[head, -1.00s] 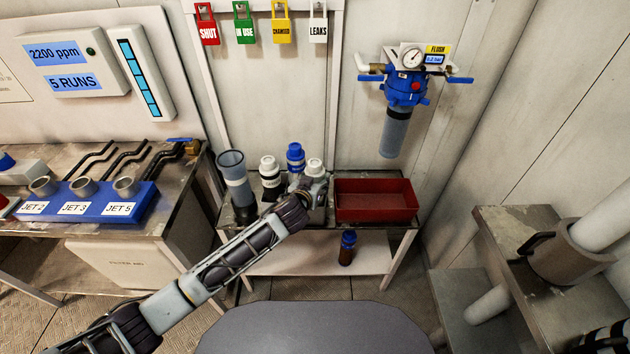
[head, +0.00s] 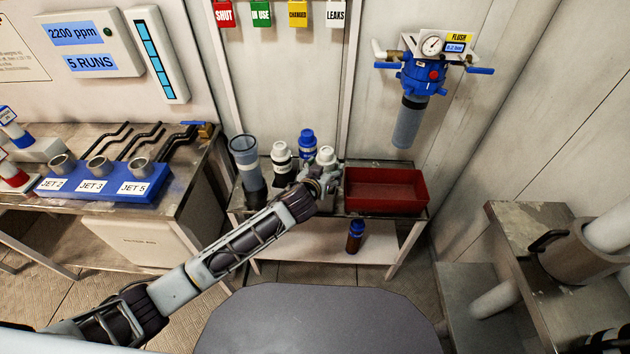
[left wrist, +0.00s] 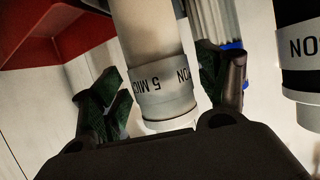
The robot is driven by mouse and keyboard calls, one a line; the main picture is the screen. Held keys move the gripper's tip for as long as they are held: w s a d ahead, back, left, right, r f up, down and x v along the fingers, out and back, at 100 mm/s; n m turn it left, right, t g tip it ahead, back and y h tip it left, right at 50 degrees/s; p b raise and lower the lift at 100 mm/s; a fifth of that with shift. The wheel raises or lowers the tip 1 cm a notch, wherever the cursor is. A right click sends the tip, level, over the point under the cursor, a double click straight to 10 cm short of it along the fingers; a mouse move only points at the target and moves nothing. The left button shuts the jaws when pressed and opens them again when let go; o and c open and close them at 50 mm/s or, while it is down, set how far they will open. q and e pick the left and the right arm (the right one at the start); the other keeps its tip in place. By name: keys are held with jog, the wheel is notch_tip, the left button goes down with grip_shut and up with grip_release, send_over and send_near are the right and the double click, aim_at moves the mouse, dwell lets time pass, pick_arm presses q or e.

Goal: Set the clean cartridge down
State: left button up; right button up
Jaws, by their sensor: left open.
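A pale cartridge (left wrist: 152,50) with a "5 MIC..." band stands between the fingers of my left gripper (left wrist: 165,100) in the left wrist view. The fingers are open, one on each side of it. In the head view its white cap (head: 326,155) shows above my left gripper (head: 325,184), over the small metal table (head: 338,212). The gripper hides its lower part, so I cannot see its base there. A dark cartridge with a white cap (head: 281,160) stands to the left; its dark body also shows in the left wrist view (left wrist: 298,15). My right gripper is out of view.
A red tray (head: 385,203) sits right of the gripper. A blue-capped bottle (head: 307,142) and an open grey canister (head: 247,170) stand close by on the table. A brown bottle (head: 355,237) is on the lower shelf. The blue filter housing (head: 423,78) hangs on the wall.

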pick_arm(q)
jog(key=v, duration=1)
jog(key=shift+s+p, duration=0.15)
jog(key=shift+p, duration=0.25)
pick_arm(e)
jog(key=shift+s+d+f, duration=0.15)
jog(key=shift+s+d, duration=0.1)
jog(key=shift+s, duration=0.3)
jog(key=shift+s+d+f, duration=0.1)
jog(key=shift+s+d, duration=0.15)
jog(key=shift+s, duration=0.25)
pick_arm(q)
jog(key=shift+a+r, duration=0.1)
jog(key=shift+r, duration=0.05)
